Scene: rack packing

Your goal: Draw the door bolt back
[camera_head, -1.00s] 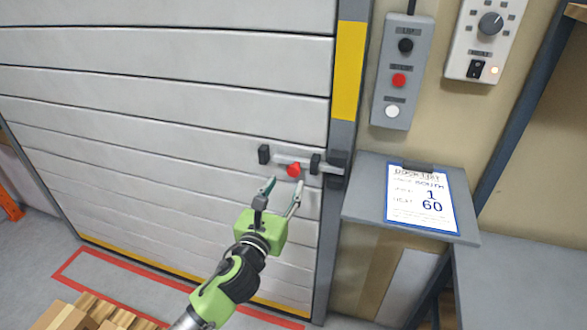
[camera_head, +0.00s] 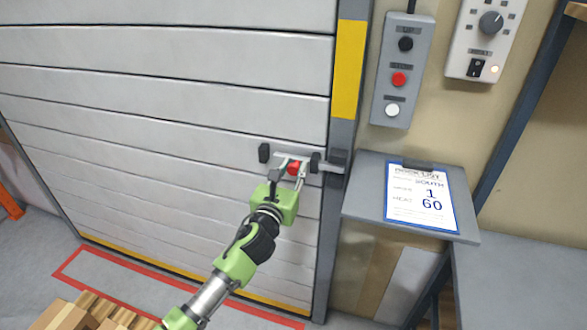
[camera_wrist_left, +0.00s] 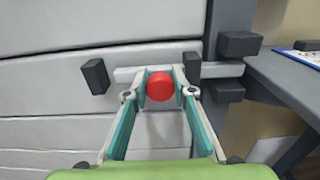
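The door bolt (camera_wrist_left: 210,70) is a pale horizontal bar on the white door, passing through dark brackets and reaching the dark keeper at the door post on the right. Its red knob (camera_wrist_left: 160,87) faces me; it also shows in the head view (camera_head: 293,168). My left gripper (camera_head: 287,168) is at the knob, with one finger on each side of it. In the left wrist view the fingers (camera_wrist_left: 160,85) are apart with the knob between their tips; I cannot tell whether both touch it. My right gripper is not in view.
The slatted door (camera_head: 150,110) fills the left. A grey ledge (camera_head: 360,195) with a clipboard (camera_head: 422,198) juts out right of the post. A button box (camera_head: 402,70) hangs above it. Cardboard boxes (camera_head: 70,318) stand on the floor at lower left.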

